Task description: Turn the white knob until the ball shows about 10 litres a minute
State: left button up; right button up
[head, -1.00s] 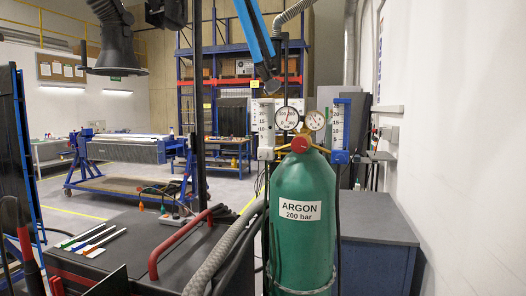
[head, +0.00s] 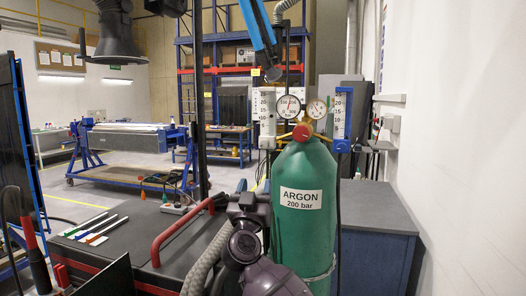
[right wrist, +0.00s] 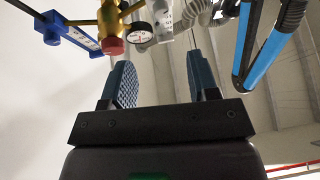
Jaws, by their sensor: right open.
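A white flowmeter (head: 267,112) with a numbered scale stands left of the gauges on the green argon cylinder (head: 304,200). A white part that looks like its knob (head: 267,142) is at its lower end; the ball is too small to make out. A blue-bodied flowmeter (head: 341,118) stands on the right. My right gripper (head: 243,198) is low, in front of the cylinder's left side, apart from the flowmeter. In the right wrist view its two fingers (right wrist: 162,82) are spread with nothing between them. The white flowmeter (right wrist: 163,20) appears beyond them. My left gripper is out of view.
A red valve knob (head: 302,132) and two round gauges (head: 289,106) sit between the flowmeters. A grey hose (head: 205,262) and a red handle (head: 180,232) are to the left of my right arm. A grey cabinet (head: 375,225) stands at the right.

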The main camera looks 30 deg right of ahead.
aim_at(264, 145)
jog(key=w+d+r+g, duration=0.1)
jog(key=w+d+r, duration=0.3)
jog(key=w+d+r+g, duration=0.1)
jog(key=w+d+r, duration=0.3)
jog(key=shift+w+p, duration=0.3)
jog(key=shift+p, duration=0.1)
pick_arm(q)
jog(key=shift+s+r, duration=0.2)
